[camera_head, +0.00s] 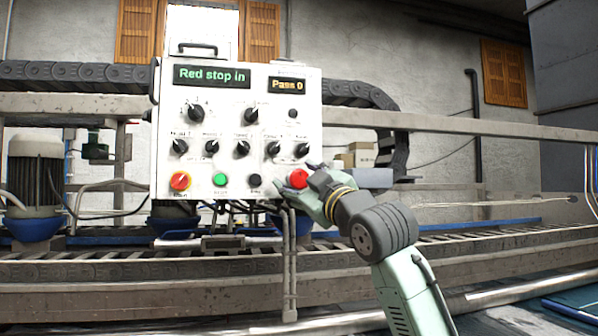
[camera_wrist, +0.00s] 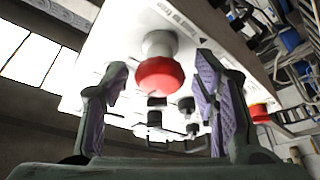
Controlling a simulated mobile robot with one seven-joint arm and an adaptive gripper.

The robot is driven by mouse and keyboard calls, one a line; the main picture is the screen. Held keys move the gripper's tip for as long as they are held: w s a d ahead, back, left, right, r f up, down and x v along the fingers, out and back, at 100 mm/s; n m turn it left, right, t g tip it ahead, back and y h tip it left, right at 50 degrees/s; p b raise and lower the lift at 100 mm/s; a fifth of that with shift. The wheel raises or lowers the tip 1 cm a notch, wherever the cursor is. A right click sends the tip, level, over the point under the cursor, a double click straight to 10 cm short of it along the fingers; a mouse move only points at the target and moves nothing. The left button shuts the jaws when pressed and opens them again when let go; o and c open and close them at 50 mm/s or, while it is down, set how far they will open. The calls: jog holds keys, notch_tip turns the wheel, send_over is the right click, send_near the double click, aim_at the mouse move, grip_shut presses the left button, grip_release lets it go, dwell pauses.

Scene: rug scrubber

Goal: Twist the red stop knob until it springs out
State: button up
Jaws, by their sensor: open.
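The red stop knob (camera_head: 298,178) is at the lower right corner of the white control panel (camera_head: 237,133). In the wrist view the red knob (camera_wrist: 160,76) sits on a pale collar, between and beyond the fingertips of my gripper (camera_wrist: 158,90). The two purple-padded fingers stand apart on either side of the knob, and I see a gap on both sides. In the head view my gripper (camera_head: 294,184) is open at the knob, coming from the lower right. The panel's green display (camera_head: 212,76) reads "Red stop in".
An amber display (camera_head: 287,86) reads "Pass 0".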

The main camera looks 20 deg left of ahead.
jog(key=shift+w+a, duration=0.1)
jog(key=shift+a, duration=0.05)
jog(key=c, duration=1.2)
